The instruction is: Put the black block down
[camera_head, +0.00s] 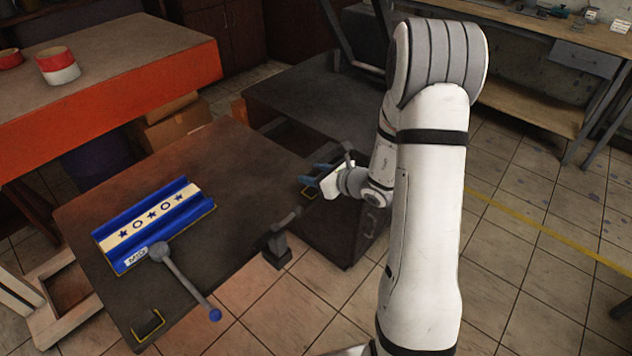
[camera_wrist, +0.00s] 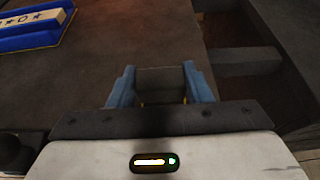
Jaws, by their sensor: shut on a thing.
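My gripper (camera_head: 318,176) is over the right part of the dark table, near its edge. In the wrist view its two blue fingers (camera_wrist: 160,88) are closed on the sides of the black block (camera_wrist: 160,80). The block is dark and boxy, and its lower part is hidden by the gripper body. In the head view I cannot make the block out clearly at the fingers. Whether the block touches a surface beneath it cannot be told.
A blue tray (camera_head: 190,208) with a star-patterned white strip lies on the dark table (camera_head: 225,165); it also shows in the wrist view (camera_wrist: 40,40). A lever with a blue knob (camera_head: 215,315) and a dark clamp (camera_head: 278,240) stand at the front edge. The table's middle is clear.

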